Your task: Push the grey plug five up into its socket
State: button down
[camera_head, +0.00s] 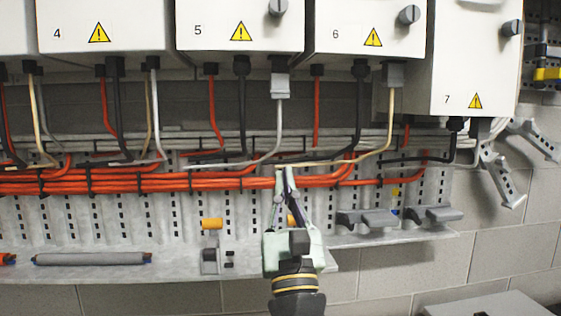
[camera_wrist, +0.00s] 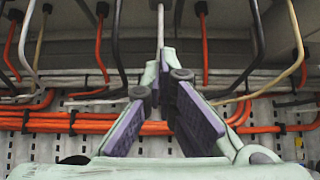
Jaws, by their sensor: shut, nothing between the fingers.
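The grey plug five (camera_head: 280,86) hangs below the right part of box 5 (camera_head: 240,25), upright on a grey cable. A darker grey piece (camera_head: 279,64) shows between the plug and the box underside; I cannot tell how far the plug sits in its socket. My gripper (camera_head: 284,172) is below the plug, clearly apart from it, fingers pointing up. In the wrist view my gripper (camera_wrist: 164,78) has its fingertips together and empty.
Orange cables (camera_head: 150,182) run across behind my fingertips. Box 6 (camera_head: 364,28) has a similar grey plug (camera_head: 395,75) close against its underside. A perforated metal shelf (camera_head: 100,270) with small fittings lies lower down. Black and orange cables hang on both sides of plug five.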

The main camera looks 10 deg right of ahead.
aim_at(279, 86)
jog(key=s+r+p+x, duration=0.2)
jog(key=p+x, duration=0.1)
jog(key=x, duration=0.8)
jog(key=shift+w+r, duration=0.2)
jog(key=shift+r, duration=0.05)
jog(key=shift+r+p, duration=0.1)
jog(key=shift+p, duration=0.2)
